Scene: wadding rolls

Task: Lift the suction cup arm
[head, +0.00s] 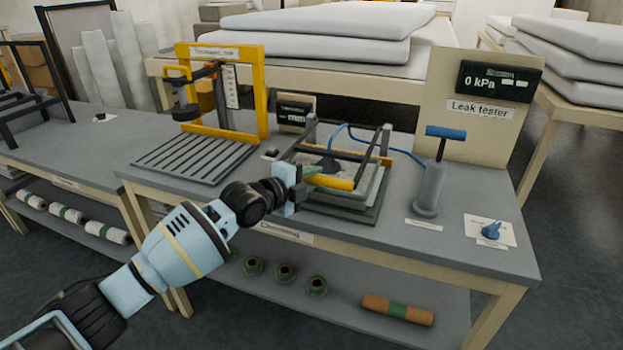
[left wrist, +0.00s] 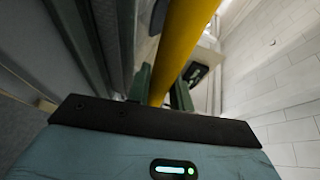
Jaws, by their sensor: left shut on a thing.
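The suction cup arm is a dark frame with a yellow front bar (head: 338,184), above a grey plate (head: 340,212) on the workbench in the head view. My left gripper (head: 308,176) has come in from the front left and is shut on this yellow bar near its left end. In the left wrist view, the yellow bar (left wrist: 183,45) runs between the two dark fingers (left wrist: 160,92). A dark cup-like part (head: 328,165) shows under the frame. The gripper hides the left end of the bar. My right gripper is not in view.
A yellow thickness stand (head: 265,95) stands left on the bench (head: 440,245). A leak tester panel (head: 480,140) stands behind a grey pump with a blue handle (head: 433,175). A blue hose (head: 405,152) runs from the frame. A blue knob (head: 491,231) sits at right.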

